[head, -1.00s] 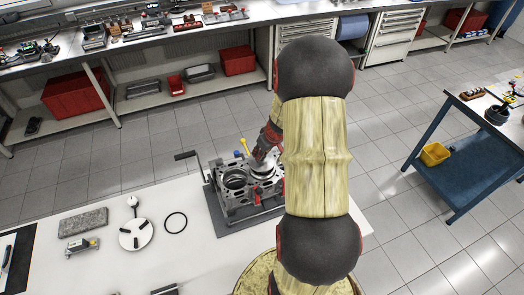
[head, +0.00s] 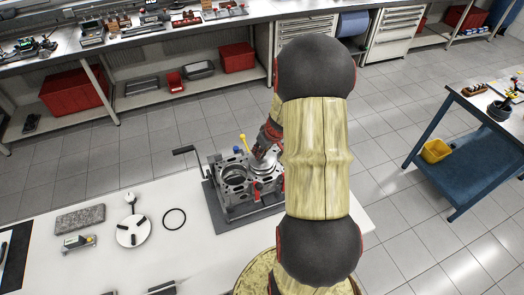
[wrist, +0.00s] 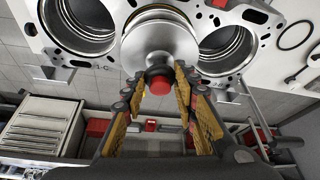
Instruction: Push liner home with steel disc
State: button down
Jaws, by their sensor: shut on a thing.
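The engine block (head: 240,207) stands on a dark plate at the table's far edge. The steel disc (wrist: 163,45) is a shiny stepped round piece with a red-ended grip (wrist: 158,84). It sits over the middle bore, between two open bores in the wrist view, and appears level. It also shows at the block in the head view (head: 262,166). My gripper (wrist: 160,88) is shut on the disc's grip, with its yellow-padded fingers on either side.
On the white table (head: 190,262) lie a black ring (head: 174,219), a white round plate (head: 133,231), a grey block (head: 80,220) and a small gauge (head: 79,243). A crank handle (head: 184,151) sticks out left of the block. A blue cart (head: 470,170) stands at the right.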

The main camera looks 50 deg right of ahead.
jog(key=shift+s+f+b, duration=0.2)
jog(key=shift+f+b, duration=0.1)
jog(key=shift+b, duration=0.3)
dwell(0.5)
jog(key=c, duration=1.4)
grip_release()
jog(key=shift+o, duration=0.4)
jog(key=shift+a, duration=0.1)
jog(key=v, duration=1.2)
jog(key=shift+s+f, duration=0.1)
jog(key=shift+s, duration=0.1)
